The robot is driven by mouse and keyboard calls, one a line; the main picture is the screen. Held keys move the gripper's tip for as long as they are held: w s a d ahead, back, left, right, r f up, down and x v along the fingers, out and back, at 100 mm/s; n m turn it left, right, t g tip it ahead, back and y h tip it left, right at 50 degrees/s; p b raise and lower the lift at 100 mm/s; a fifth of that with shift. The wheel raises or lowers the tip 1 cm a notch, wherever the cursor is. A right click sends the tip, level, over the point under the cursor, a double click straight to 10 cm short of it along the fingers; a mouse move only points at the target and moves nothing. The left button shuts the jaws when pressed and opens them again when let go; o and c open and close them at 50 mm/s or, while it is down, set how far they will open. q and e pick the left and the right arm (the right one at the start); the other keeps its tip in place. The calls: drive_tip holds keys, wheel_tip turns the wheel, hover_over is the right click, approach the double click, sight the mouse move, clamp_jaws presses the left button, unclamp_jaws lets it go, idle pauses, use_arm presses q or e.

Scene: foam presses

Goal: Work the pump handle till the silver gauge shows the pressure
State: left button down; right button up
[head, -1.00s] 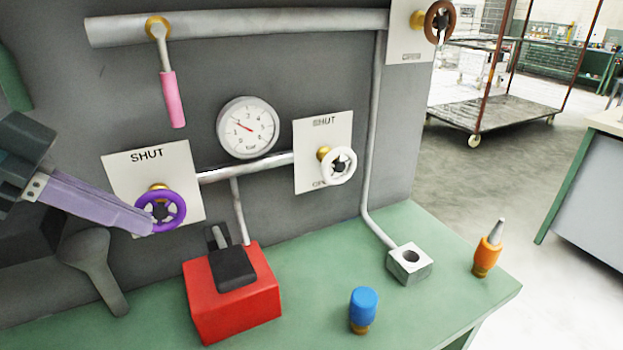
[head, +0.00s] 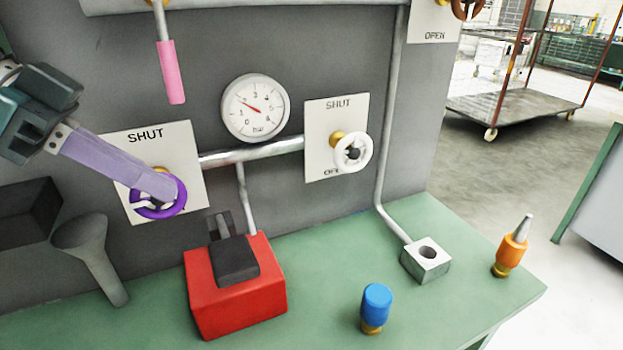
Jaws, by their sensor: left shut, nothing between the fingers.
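The silver-rimmed gauge (head: 255,108) is on the grey panel, marked in bar. Its red needle points up and left, low on the scale. A red box (head: 235,290) with a dark block and short upright stub (head: 222,228) on top stands on the bench below; a thin pipe rises from behind it. A pink-handled lever (head: 171,72) hangs from the upper pipe. I cannot tell for sure which is the pump handle. My left gripper (head: 167,188) is shut and empty, its purple fingers in front of the purple handwheel (head: 148,212), hiding part of it; contact is unclear. My right gripper is not in view.
A white handwheel (head: 365,153) sits on a SHUT/OPEN plate right of the gauge. A metal block with a hole (head: 426,261), a blue-capped fitting (head: 376,305) and an orange fitting (head: 512,248) stand on the green bench (head: 320,285). A grey funnel shape (head: 90,250) is at left.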

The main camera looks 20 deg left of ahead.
sight(243, 255)
use_arm(q)
drive_tip(key=b+x, duration=0.1)
drive_tip(key=x, duration=0.4)
drive_tip(key=shift+w+d+f, duration=0.15)
drive_tip(key=shift+w+f, duration=0.1)
drive_tip(key=f, duration=0.3)
drive_tip(key=shift+s+d+f, duration=0.1)
drive_tip(key=shift+d+f, duration=0.05)
drive_tip(key=shift+d, duration=0.15)
drive_tip(key=shift+f, duration=0.55)
